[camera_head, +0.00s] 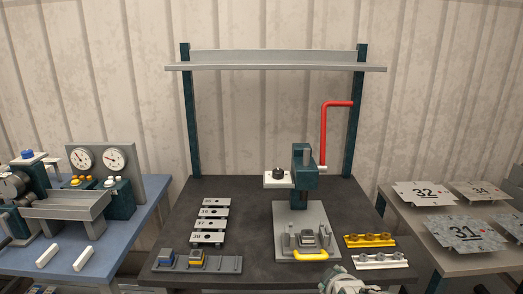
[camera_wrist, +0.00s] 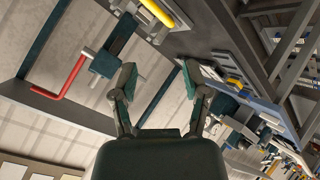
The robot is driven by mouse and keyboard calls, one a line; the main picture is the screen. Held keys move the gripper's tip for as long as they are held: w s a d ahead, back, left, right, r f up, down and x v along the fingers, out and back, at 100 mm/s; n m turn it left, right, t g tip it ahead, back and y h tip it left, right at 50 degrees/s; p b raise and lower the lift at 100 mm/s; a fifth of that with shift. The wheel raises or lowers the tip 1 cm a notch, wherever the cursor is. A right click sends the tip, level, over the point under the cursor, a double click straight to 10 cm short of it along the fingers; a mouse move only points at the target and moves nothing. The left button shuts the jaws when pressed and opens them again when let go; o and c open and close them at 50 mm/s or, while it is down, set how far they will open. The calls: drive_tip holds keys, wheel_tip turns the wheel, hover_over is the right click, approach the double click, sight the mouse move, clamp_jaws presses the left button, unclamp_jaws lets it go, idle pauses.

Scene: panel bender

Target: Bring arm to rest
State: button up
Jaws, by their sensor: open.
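My gripper (camera_wrist: 158,76) shows in the wrist view with its two fingers spread apart and nothing between them. In the head view a grey-green part of my arm shows at the bottom edge, in front of the dark bench (camera_head: 262,192). The wrist view is strongly tilted; the bender (camera_wrist: 108,60) with its red lever (camera_wrist: 68,80) lies beyond the fingers at upper left. My gripper appears apart from everything on the bench.
The bender (camera_head: 304,168) stands mid-bench with a red lever (camera_head: 324,135). Numbered plates (camera_head: 211,214), a block rack (camera_head: 222,264), and yellow (camera_head: 369,240) and white (camera_head: 381,261) tools lie around it. Side tables hold a gauge machine (camera_head: 101,159) and numbered sheets (camera_head: 464,232).

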drive_tip(key=s+r+m+g, duration=0.2)
drive_tip(key=s+r+m, duration=0.1)
drive_tip(key=s, duration=0.6)
drive_tip(key=s+r+m+g, duration=0.3)
drive_tip(key=s+m, duration=0.3)
drive_tip(key=s, duration=0.4)
drive_tip(key=shift+a+r, duration=0.25)
drive_tip(key=shift+r, duration=0.45)
